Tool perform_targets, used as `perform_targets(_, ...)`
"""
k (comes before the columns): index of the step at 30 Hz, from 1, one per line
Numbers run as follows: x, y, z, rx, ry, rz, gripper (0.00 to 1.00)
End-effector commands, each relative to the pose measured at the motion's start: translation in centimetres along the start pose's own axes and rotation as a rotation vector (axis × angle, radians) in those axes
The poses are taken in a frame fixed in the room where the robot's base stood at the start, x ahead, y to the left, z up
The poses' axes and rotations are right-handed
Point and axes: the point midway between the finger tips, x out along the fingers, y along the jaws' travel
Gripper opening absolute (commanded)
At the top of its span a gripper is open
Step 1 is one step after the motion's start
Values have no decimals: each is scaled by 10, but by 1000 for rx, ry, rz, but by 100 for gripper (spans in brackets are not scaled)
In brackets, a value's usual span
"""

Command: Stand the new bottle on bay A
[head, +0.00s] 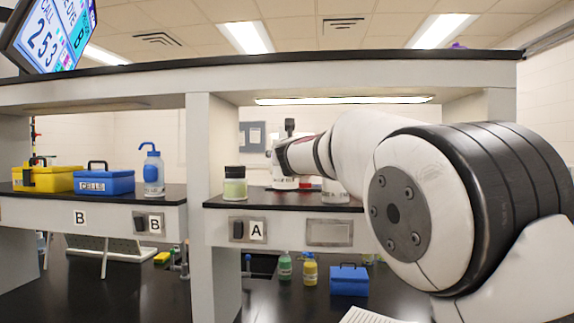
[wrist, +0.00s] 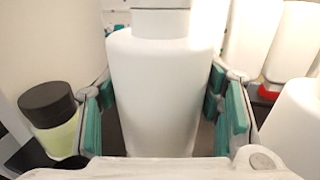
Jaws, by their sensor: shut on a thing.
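The bottle (wrist: 155,92) is plain white with a narrower white neck. It stands upright between the green-padded fingers of my gripper (wrist: 163,105), which is shut on it in the wrist view. Its base is hidden by the gripper body, so I cannot tell whether it touches the shelf. In the head view my arm reaches over the black shelf of bay A (head: 262,201), marked by a plate with the letter A (head: 257,230). My gripper and the bottle are small there and largely hidden behind the arm.
A black-lidded jar of pale green contents (head: 235,183) stands left of my gripper; it also shows in the wrist view (wrist: 50,120). More white bodies and a red item (wrist: 268,91) are on the right. Bay B holds a blue case (head: 104,182), a yellow case and a wash bottle.

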Motion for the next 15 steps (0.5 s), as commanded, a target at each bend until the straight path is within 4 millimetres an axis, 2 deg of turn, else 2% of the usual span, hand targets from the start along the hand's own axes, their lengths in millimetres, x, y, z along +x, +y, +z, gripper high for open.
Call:
perform_targets(9, 2, 0, -32, 0, 0, 0, 17)
perform_targets(15, 0, 0, -32, 0, -3, 0, 17)
